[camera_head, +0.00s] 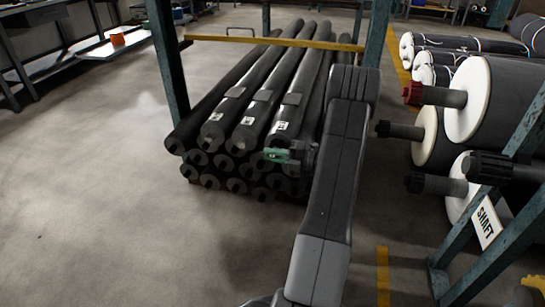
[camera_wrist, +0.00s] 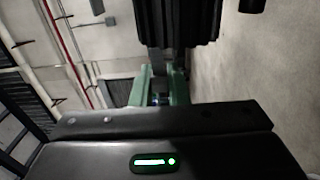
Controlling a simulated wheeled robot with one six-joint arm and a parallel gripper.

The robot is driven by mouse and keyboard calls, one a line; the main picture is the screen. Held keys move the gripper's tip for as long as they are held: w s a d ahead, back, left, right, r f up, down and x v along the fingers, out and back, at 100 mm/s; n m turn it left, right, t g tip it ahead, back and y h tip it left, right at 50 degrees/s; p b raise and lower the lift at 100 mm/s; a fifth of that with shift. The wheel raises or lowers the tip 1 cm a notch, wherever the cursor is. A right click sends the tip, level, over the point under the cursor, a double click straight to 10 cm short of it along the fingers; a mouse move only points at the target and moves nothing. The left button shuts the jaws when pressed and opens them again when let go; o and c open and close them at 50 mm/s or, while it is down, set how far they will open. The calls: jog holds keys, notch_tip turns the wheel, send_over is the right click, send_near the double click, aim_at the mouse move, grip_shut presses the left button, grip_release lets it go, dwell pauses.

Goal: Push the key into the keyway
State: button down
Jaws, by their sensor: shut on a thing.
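My gripper (camera_head: 276,155) has green fingers and shows near the middle of the head view, in front of the stacked dark rolls. In the wrist view my gripper (camera_wrist: 158,98) is shut on a small greyish piece, the key (camera_wrist: 158,70), mostly hidden between the fingers. A dark ribbed part (camera_wrist: 180,22) fills the top middle of the wrist view, just beyond the fingers. I cannot tell whether the key touches it. A black ribbed shaft end (camera_head: 492,168) shows at the right of the head view, by a "SHAFT" sign (camera_head: 487,222). The keyway cannot be made out.
Dark rolls (camera_head: 225,120) lie stacked in a rack with a yellow crossbar (camera_head: 270,43). Large rolls with white end discs (camera_head: 467,100) and protruding shafts stand at the right. A teal frame (camera_head: 500,235) stands at the lower right. The floor (camera_head: 90,200) at the left is clear.

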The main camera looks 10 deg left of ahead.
jog(key=shift+w, duration=1.55)
jog(key=c, duration=1.3)
grip_release()
jog(key=shift+c, duration=0.2)
jog(key=shift+d, duration=0.1)
jog(key=d+p, duration=0.3)
jog(key=d, duration=1)
jog(key=shift+s+d+p, duration=0.2)
jog(key=shift+d+p, duration=0.15)
jog(key=shift+p, duration=0.05)
jog(key=shift+a, duration=0.15)
jog(key=a+b, duration=0.2)
jog(key=a, duration=0.5)
jog(key=a+b, duration=0.2)
jog(key=a, duration=0.4)
jog(key=shift+w+a, duration=0.2)
jog(key=shift+a, duration=0.15)
jog(key=shift+s, duration=0.5)
